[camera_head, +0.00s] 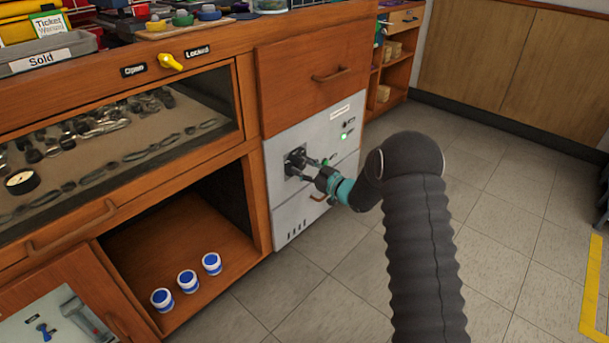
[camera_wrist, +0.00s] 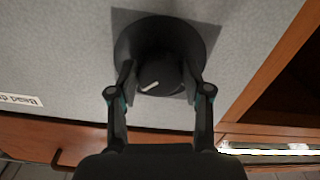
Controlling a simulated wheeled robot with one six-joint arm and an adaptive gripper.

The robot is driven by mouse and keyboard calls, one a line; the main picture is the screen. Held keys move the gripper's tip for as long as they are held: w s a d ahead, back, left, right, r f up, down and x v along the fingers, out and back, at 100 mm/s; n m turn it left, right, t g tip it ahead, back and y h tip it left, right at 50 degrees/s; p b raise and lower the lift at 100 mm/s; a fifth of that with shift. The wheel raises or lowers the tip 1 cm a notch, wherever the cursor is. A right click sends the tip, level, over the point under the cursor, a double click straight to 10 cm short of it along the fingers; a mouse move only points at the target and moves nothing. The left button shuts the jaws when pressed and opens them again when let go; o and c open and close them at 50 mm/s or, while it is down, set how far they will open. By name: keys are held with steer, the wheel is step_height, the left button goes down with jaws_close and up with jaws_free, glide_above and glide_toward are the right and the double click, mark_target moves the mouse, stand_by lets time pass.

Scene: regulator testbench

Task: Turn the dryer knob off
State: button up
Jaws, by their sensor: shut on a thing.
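The dryer knob (camera_wrist: 158,44) is black and round, on a square grey plate on the dryer's light grey front. A short white mark shows slanted on its grip. In the head view the dryer (camera_head: 289,222) is a light panel set in the wooden bench, and the knob (camera_head: 294,158) sits at its left side. My gripper (camera_wrist: 160,80) has one finger on each side of the knob's grip and is shut on it. In the head view my gripper (camera_head: 308,166) reaches the knob from the right. A small green light (camera_head: 344,136) glows at the panel's upper right.
A wooden drawer (camera_head: 290,80) is above the dryer. An open cubby with several blue-and-white jars (camera_head: 211,264) is at left. A yellow latch handle (camera_head: 171,62) sits between "Open" and "Locked" labels. The tiled floor (camera_head: 500,210) at right is clear.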

steer(key=shift+f+n+b, duration=0.25)
steer(key=shift+n+b, duration=0.65)
steer(key=shift+b, duration=0.05)
steer(key=n, duration=0.1)
steer(key=n+b, duration=0.1)
steer(key=shift+a+r+n, duration=0.1)
steer(key=shift+r+n, duration=0.1)
steer(key=shift+n, duration=0.2)
steer(key=n, duration=0.5)
steer(key=shift+r, duration=0.15)
steer(key=n, duration=1.1)
steer(key=shift+s+n, duration=0.1)
steer(key=shift+n, duration=0.2)
